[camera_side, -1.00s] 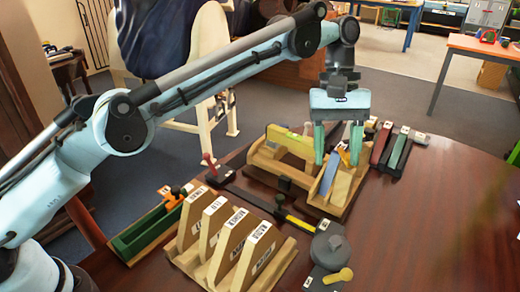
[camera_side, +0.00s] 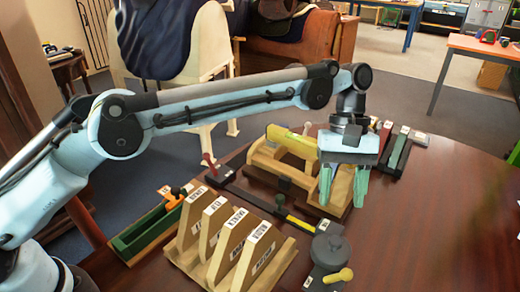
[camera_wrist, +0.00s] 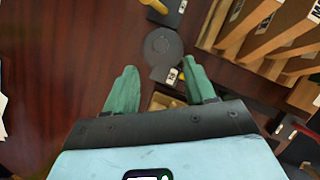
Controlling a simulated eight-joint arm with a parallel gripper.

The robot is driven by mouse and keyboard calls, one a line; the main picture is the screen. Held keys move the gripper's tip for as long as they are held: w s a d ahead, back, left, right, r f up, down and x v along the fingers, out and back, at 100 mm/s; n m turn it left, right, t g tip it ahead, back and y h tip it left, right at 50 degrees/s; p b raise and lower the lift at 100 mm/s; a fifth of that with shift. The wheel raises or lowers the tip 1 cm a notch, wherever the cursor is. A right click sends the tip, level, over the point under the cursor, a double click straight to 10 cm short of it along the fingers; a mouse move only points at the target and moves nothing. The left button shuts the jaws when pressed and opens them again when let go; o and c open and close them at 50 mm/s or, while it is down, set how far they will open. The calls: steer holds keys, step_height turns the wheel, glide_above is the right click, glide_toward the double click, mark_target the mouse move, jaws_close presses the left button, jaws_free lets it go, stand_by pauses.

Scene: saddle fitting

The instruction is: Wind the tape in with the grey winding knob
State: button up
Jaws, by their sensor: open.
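The tape reel (camera_side: 326,254) is a dark grey round disc at the front right of the table, with a small grey knob (camera_side: 335,242) on top. The disc also shows in the wrist view (camera_wrist: 163,47), ahead of my fingertips. My gripper (camera_side: 342,190) is open and empty, with green fingers pointing down. It is above and behind the reel, apart from it.
A yellow lever (camera_side: 338,275) sits at the reel's front. A rack of labelled wooden boards (camera_side: 228,243) stands left of the reel. A wooden stand (camera_side: 268,158) is behind. A green trough (camera_side: 150,230) lies at the left. The table's right side is bare.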

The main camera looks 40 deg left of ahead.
mark_target(336, 239)
steer(key=x, duration=0.8)
steer(key=shift+c, duration=0.5)
jaws_close()
